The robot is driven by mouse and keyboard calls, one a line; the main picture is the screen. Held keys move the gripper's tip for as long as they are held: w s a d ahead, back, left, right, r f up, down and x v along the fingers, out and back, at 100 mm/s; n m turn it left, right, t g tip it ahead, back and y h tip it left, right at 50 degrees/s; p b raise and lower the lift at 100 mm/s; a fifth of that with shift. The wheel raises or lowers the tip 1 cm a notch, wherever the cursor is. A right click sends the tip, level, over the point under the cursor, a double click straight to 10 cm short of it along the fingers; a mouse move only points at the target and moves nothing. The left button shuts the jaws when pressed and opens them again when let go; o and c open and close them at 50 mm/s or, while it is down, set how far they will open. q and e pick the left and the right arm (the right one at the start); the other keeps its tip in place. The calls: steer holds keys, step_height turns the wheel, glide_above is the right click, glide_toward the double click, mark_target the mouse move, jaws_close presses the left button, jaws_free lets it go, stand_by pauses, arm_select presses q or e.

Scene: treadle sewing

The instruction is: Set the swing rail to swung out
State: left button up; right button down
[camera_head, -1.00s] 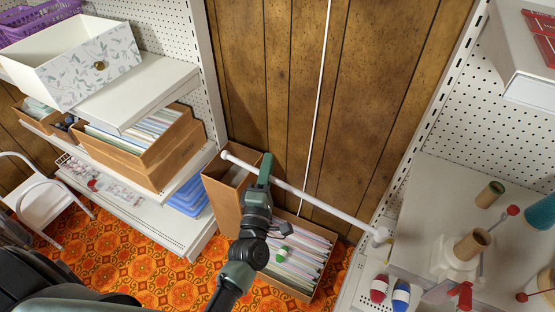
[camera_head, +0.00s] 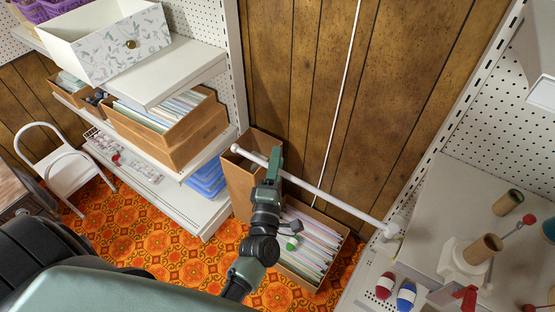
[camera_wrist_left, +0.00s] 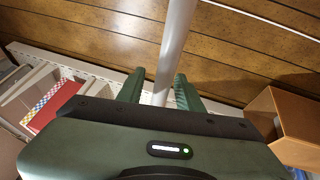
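The swing rail is a long white rod (camera_head: 330,196) with rounded ends. It runs from a mount at the right shelf to a free end in front of the cardboard box, crossing before the wood wall. My left gripper (camera_head: 273,165) is at the rail, near its free end. In the left wrist view the rail (camera_wrist_left: 172,45) passes between the two green fingers of the left gripper (camera_wrist_left: 159,88). The fingers stand apart, with a gap visible beside the rail; contact with the right finger cannot be told. My right gripper is out of view.
A tall cardboard box (camera_head: 239,182) and a low box of files (camera_head: 325,240) stand beneath the rail. A loaded shelf (camera_head: 190,205) is at left, with a white step stool (camera_head: 70,172). Spools (camera_head: 405,294) sit on the right shelf. Orange patterned floor lies between.

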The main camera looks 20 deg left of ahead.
arm_select(q)
steer(key=b+v, duration=0.2)
steer(key=v, duration=0.5)
steer(key=shift+s+b, duration=0.4)
steer(key=shift+d, duration=0.1)
